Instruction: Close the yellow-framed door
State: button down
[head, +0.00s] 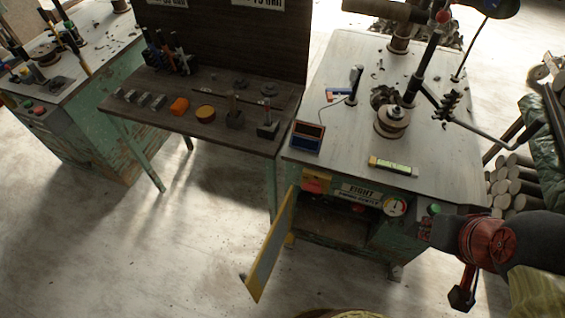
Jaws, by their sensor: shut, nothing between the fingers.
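The yellow-framed door (270,252) stands open in the head view. It has a grey panel and swings out toward me from the left side of the cabinet (378,236) under the right-hand workbench. The cabinet's dark opening (335,222) shows to the right of the door. My gripper (462,298) hangs at the lower right, below my red and black arm. It is shut and empty, well apart from the door, with the cabinet front between and behind them. Its fingertips are small and dark here.
The workbench top (340,85) carries a clay-covered wheel (392,122) and a small box (307,136). A dark wooden table (220,135) with tools stands to the left. Stacked cylinders (515,182) lie at the right. The floor (160,250) left of the door is clear.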

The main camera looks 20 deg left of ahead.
aim_at(257, 278)
jog(key=k+j+z, duration=0.15)
jog(key=k+j, duration=0.2)
jog(key=j, duration=0.2)
jog(key=k+j+z, duration=0.15)
jog(key=k+j, duration=0.2)
jog(key=j, duration=0.15)
jog(key=j+z, duration=0.25)
jog(key=j, duration=1.25)
jog(key=k+l+u, duration=0.5)
jog(key=i+l, duration=0.05)
jog(key=i, duration=0.05)
